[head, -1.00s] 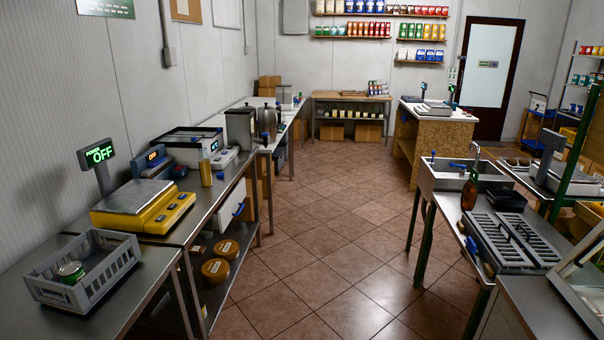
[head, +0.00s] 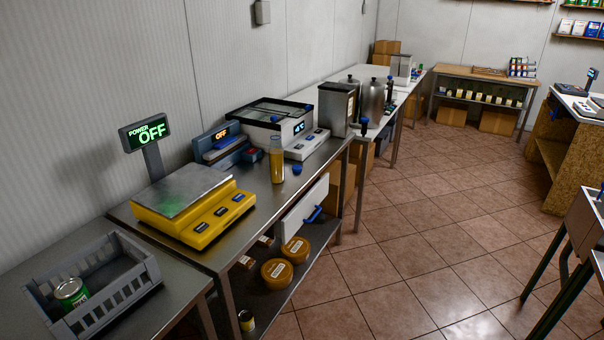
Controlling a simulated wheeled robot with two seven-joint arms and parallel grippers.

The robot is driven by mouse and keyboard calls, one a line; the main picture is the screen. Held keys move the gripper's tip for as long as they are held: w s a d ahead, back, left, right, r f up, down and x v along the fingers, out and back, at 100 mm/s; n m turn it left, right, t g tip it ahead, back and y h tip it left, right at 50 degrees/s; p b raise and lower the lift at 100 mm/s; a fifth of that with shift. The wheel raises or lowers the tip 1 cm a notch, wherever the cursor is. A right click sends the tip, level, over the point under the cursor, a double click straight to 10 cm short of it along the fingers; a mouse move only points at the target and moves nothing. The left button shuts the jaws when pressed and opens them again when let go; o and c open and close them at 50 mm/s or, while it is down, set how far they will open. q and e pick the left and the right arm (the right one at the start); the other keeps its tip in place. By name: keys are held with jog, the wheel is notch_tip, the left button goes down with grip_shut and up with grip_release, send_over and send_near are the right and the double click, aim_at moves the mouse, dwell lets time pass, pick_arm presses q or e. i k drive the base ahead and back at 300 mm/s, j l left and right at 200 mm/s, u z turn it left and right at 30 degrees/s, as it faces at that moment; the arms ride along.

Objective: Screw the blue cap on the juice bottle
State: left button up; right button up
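The juice bottle (head: 277,162) is a tall, slim bottle with yellow-orange contents. It stands upright on the steel counter, to the right of the yellow scale, and its top looks uncapped. A small blue cap (head: 297,169) lies on the counter just right of the bottle, apart from it, near the front edge. Neither of my grippers shows in the head view.
A grey crate (head: 125,282) holds a green can (head: 71,292). Blue devices (head: 222,145) and a white machine (head: 268,117) stand behind. The tiled floor (head: 400,240) in front is clear.

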aim_at(277, 153)
jog(key=i+l+u, duration=0.1)
jog(key=u, duration=0.35)
jog(key=i+l+u, duration=0.15)
jog(key=u, duration=0.35)
jog(key=i+l+u, duration=0.2)
jog(key=l, duration=0.15)
jog(key=i+l+u, duration=0.2)
jog(key=l, duration=0.2)
jog(key=i+l+u, duration=0.2)
jog(key=l, duration=0.2)
jog(key=l+u, duration=0.2)
jog(key=l, duration=0.2)
jog(key=l+u, duration=0.2)
jog(key=l, duration=0.25)
jog(key=i+l, duration=0.1)
jog(key=l, duration=0.45)
jog(key=i+l, duration=0.1)
jog(key=l, duration=1)
jog(key=i+l, duration=0.15)
jog(key=l, duration=0.45)
